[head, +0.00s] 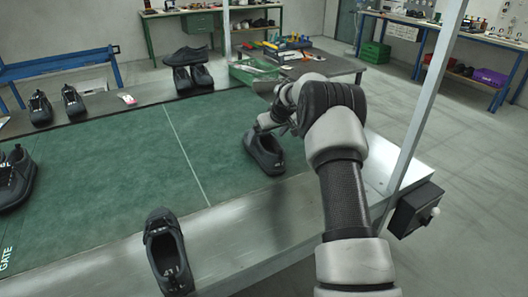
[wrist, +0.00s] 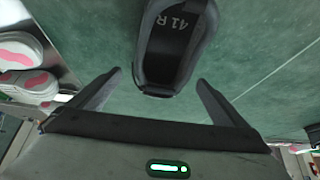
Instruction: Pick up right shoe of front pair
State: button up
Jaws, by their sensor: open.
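A black shoe (head: 264,153) sits upright on the green mat at its right end, just below my gripper (head: 270,122). In the wrist view the shoe (wrist: 176,45) points away from me, and its insole reads "41 R". My gripper (wrist: 158,80) is open, with one finger on each side of the shoe's near end. Nothing is between the fingers firmly. Another black shoe (head: 167,254) stands on the metal edge at the front. My arm partly hides the area behind the shoe.
The green mat (head: 120,160) has a white line and is largely clear in the middle. Black shoes (head: 15,178) stand at its left edge, and several more (head: 189,68) stand at the back. A metal post (head: 428,90) rises right of my arm. White-and-pink items (wrist: 25,60) show at left in the wrist view.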

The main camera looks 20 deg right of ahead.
aim_at(264, 144)
jog(key=x, duration=0.5)
jog(key=shift+b, duration=0.3)
jog(key=shift+s, duration=0.1)
jog(key=c, duration=1.3)
jog(key=shift+r, duration=0.1)
jog(key=shift+c, duration=0.8)
